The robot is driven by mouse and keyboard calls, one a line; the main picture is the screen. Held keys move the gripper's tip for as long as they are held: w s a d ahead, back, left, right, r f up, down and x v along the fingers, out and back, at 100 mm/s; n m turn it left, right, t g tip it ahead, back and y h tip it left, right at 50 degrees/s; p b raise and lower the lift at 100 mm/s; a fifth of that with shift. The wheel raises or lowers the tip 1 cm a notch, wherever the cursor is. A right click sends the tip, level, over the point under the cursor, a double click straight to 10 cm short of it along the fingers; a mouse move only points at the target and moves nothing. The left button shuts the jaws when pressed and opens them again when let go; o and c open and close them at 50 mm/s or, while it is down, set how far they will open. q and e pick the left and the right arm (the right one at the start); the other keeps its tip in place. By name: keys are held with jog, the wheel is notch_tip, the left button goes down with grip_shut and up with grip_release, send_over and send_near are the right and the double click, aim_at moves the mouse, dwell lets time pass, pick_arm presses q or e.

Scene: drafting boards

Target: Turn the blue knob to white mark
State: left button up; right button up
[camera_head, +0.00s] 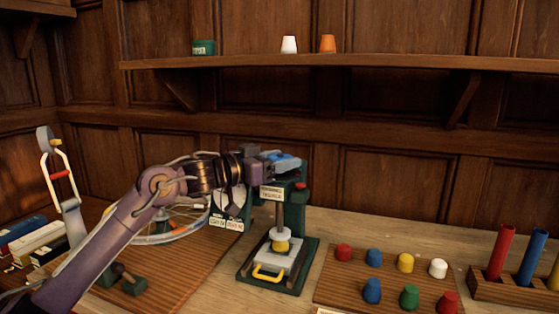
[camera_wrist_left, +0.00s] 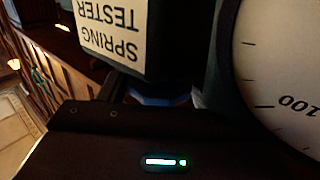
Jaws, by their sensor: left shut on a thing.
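The blue knob (camera_head: 284,161) sits at the top of the green spring tester (camera_head: 293,215) in the head view. My left gripper (camera_head: 270,160) reaches it from the left and is shut on it. In the left wrist view only a small dark blue part of the knob (camera_wrist_left: 158,99) shows beyond my gripper's dark body. The "SPRING TESTER" label (camera_wrist_left: 110,28) appears upside down there. A white dial (camera_wrist_left: 280,70) with a "100" mark fills the right side of that view. I cannot make out the white mark for the knob. My right gripper is out of view.
A wooden board (camera_head: 327,289) with several coloured caps lies right of the tester. A rack (camera_head: 512,289) of coloured tubes stands at far right. A spoked wheel (camera_head: 190,222) lies behind my left arm. A shelf (camera_head: 400,63) with small cups runs above.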

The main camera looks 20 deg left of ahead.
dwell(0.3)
pick_arm(q)
jog(key=o, duration=1)
jog(key=shift+c, duration=0.2)
jog(key=shift+s+a+f, duration=0.1)
jog(key=shift+s+a, duration=0.25)
jog(key=shift+s, duration=0.05)
jog(key=b+v, duration=0.1)
jog(key=v, duration=0.5)
jog(key=shift+s+a+b, duration=0.2)
jog(key=shift+s+b, duration=0.15)
jog(key=shift+b, duration=0.05)
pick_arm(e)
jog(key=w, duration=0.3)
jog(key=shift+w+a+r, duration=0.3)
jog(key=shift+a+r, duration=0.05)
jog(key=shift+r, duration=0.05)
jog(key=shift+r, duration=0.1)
